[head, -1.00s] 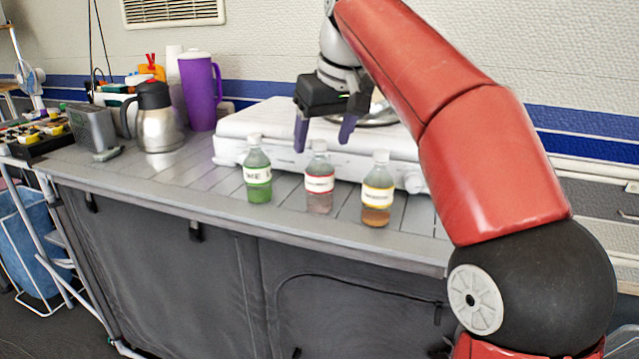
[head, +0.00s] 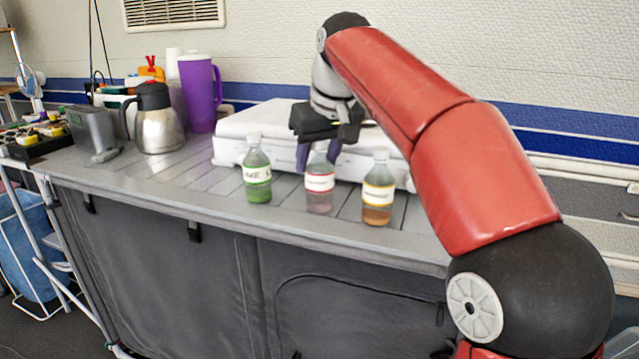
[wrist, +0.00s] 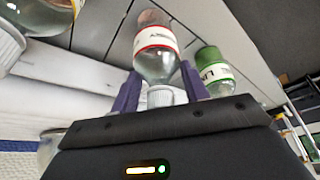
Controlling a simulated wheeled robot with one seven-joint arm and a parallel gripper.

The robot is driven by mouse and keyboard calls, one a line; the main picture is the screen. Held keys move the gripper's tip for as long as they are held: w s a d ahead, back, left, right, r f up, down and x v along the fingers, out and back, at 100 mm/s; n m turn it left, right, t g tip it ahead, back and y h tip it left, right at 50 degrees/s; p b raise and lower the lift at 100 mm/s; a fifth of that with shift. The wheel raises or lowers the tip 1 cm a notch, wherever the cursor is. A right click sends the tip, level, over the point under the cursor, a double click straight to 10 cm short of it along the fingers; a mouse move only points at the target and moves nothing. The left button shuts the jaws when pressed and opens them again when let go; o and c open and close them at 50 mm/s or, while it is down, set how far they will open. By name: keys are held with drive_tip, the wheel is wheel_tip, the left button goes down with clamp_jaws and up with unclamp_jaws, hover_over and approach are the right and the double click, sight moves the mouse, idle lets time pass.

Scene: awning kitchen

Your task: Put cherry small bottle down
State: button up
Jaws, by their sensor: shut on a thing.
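The cherry small bottle (head: 320,184) has a red-edged white label and pinkish contents. It stands upright on the grey counter (head: 215,192), between two other bottles. My gripper (head: 316,155) reaches down behind and around its top. In the wrist view, the purple fingers of my gripper (wrist: 160,88) are on both sides of the neck of the cherry bottle (wrist: 156,55), below its white cap. The gripper is shut on it. In the head view the bottle hides part of the fingers.
A green-label bottle (head: 257,174) stands close on the left and a yellow-label bottle (head: 378,192) close on the right. A white stove (head: 235,150) is just behind. A steel jug (head: 158,125) and purple pitcher (head: 200,95) stand farther left. The counter's front strip is clear.

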drive_tip(key=c, duration=0.4)
wheel_tip(320, 180, up, 9)
drive_tip(key=shift+w+a+f+p, duration=0.1)
drive_tip(key=shift+w+f+p, duration=0.05)
drive_tip(key=shift+p, duration=0.95)
drive_tip(key=shift+r, duration=0.6)
